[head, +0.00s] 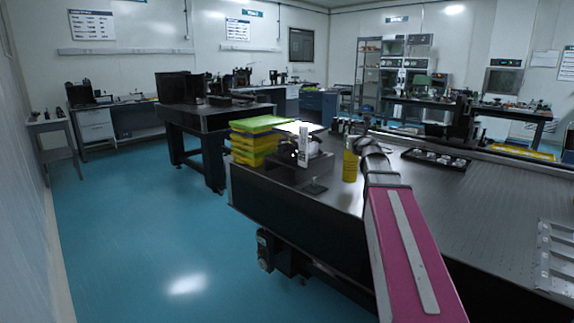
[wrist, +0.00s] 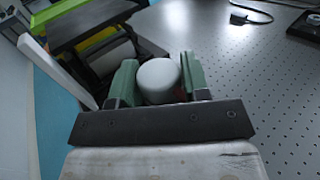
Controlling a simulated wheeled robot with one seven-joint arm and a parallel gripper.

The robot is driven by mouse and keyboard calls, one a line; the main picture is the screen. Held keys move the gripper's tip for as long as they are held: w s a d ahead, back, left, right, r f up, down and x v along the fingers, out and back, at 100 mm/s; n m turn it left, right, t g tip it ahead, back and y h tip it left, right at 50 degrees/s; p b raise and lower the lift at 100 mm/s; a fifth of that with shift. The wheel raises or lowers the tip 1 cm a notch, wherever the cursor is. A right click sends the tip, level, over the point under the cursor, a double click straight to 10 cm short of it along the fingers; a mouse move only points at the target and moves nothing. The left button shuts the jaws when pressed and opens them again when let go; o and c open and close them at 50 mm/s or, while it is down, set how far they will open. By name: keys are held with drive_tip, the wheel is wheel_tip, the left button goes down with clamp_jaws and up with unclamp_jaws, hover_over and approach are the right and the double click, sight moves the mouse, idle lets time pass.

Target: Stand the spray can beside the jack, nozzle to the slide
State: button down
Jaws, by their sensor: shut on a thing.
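My gripper (wrist: 158,82) has its green fingers on both sides of a spray can (wrist: 160,78) and is shut on it. In the wrist view its pale rounded top shows, with a little red at the lower right edge; its base is hidden. In the head view a yellow can (head: 350,164) stands upright on the table just left of my arm's end; I cannot tell whether it is the held one. A dark device (head: 292,168) with a white upright plate (head: 303,146) stands to its left. I cannot clearly make out the jack or the slide. The nozzle's direction is not clear.
Green and yellow stacked trays (head: 252,143) stand at the table's left end. A small stand (head: 315,186) is near the front edge. A black tray (head: 435,159) lies to the right of my arm. The perforated tabletop (wrist: 230,75) is clear right of my gripper.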

drive_tip(key=shift+w+f+m+h, duration=0.2)
drive_tip(key=shift+m+h, duration=0.2)
drive_tip(key=shift+h, duration=0.3)
drive_tip(key=shift+a, duration=0.1)
